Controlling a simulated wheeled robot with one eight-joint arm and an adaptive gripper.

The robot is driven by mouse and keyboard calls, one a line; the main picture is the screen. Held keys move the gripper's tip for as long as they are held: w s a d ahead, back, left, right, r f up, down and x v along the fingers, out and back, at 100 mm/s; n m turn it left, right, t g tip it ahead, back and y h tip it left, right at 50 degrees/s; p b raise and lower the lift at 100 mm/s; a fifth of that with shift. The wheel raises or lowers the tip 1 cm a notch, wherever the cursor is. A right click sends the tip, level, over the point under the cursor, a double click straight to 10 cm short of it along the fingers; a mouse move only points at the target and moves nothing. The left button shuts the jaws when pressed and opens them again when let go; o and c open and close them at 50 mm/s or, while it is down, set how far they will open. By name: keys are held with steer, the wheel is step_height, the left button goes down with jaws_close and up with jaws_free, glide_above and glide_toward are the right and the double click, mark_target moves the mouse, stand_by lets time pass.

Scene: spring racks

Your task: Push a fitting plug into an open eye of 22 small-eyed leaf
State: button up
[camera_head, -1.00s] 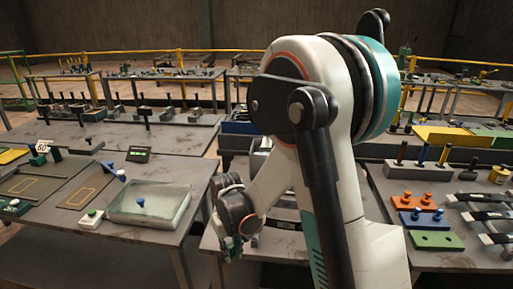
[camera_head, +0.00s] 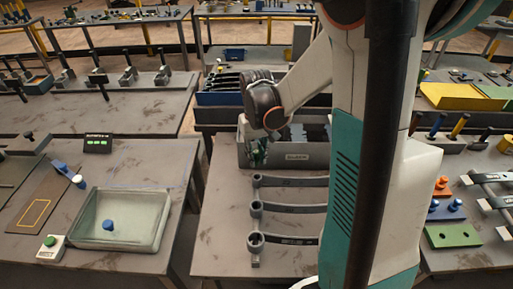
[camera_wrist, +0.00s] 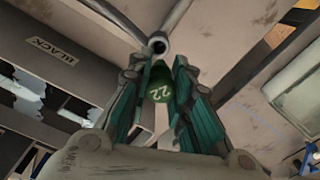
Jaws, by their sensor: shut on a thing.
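My gripper (camera_wrist: 160,100) is shut on a green plug (camera_wrist: 160,84) marked 22 in the wrist view. In the head view my gripper (camera_head: 256,152) is small and partly hidden at the left part of a grey bin; the plug cannot be made out there. Three dark grey leaves lie side by side on the table: a back leaf (camera_head: 290,182), a middle leaf (camera_head: 290,209) and a front leaf (camera_head: 290,240). Each has a round eye at its left end. One eye (camera_wrist: 158,45) shows beyond the plug in the wrist view, apart from it. The leaf markings are too small to read.
The grey bin (camera_head: 312,158) behind the leaves carries a label; the bin (camera_wrist: 50,48) fills the wrist view's left. A glass-like tray (camera_head: 125,245) with a blue knob stands on the left table. Orange, blue and green blocks (camera_head: 455,235) lie right. My arm hides the leaves' right ends.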

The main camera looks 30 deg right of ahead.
mark_target(257, 164)
steer(key=shift+d, duration=0.1)
stand_by(0.4)
steer(key=shift+f+b, duration=2.3)
steer(key=shift+f, duration=0.25)
steer(key=shift+s+f+b, duration=0.1)
steer(key=shift+f+b, duration=1.15)
steer(key=shift+f, duration=0.05)
stand_by(0.6)
steer(key=o, duration=1.4)
steer(key=shift+r, duration=0.15)
steer(key=shift+r+p, duration=2.5)
steer(key=shift+r, duration=0.9)
